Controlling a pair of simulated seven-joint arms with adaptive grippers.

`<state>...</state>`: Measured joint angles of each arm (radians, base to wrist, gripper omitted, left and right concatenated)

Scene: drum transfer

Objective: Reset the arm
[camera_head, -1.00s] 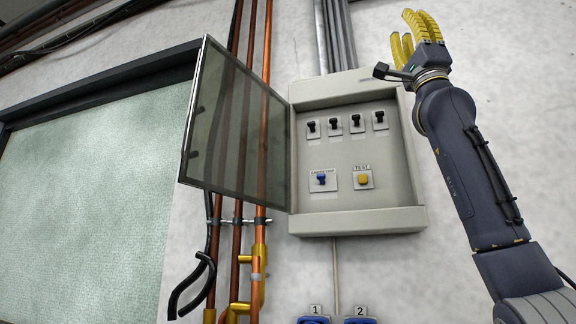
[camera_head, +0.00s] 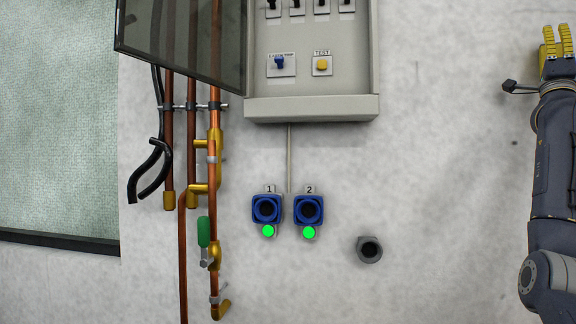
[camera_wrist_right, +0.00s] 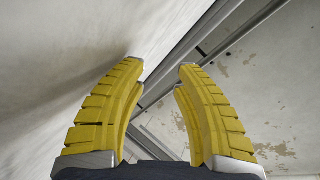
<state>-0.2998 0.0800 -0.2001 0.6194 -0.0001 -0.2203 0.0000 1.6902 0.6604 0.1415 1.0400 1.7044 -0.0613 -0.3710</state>
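My right gripper (camera_head: 556,42) has yellow ribbed fingers and points up at the right edge of the head view, well to the right of the electrical box and apart from everything. In the right wrist view the two fingers of the right gripper (camera_wrist_right: 160,68) stand apart with nothing between them. It is open and empty. My left gripper is in neither view.
An open grey box (camera_head: 312,108) holds black switches, a blue switch (camera_head: 280,62) and a yellow TEST button (camera_head: 322,65). Its glass door (camera_head: 180,40) hangs open left. Below are blue sockets 1 (camera_head: 266,208) and 2 (camera_head: 309,209), green lights lit, and a grey fitting (camera_head: 369,249). Copper pipes (camera_head: 183,250) run left.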

